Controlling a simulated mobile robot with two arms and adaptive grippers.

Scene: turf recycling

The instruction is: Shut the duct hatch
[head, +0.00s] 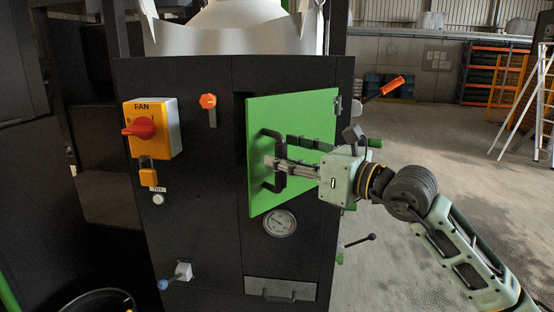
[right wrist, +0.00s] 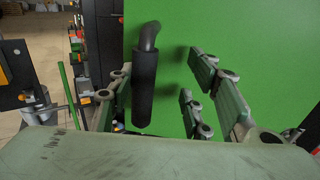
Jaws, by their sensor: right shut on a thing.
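The green duct hatch (head: 310,112) stands partly open on the dark machine front, hinged along its right edge. A dark strip of the opening (head: 240,130) shows past its left edge. A black bar handle (head: 272,182) is fixed near the hatch's free edge. My right gripper (head: 277,164) reaches in from the right and is shut on the handle. In the right wrist view the handle (right wrist: 144,85) stands between the fingers, close to the left one, with the green hatch (right wrist: 240,50) behind it. My left gripper is not in view.
Left of the hatch is a yellow fan switch box (head: 152,128) with a red knob. An orange-headed lever (head: 208,101) sits nearer the hatch. A round gauge (head: 280,224) is below it. An orange-gripped handle (head: 390,86) sticks out right. Open floor (head: 425,150) lies to the right.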

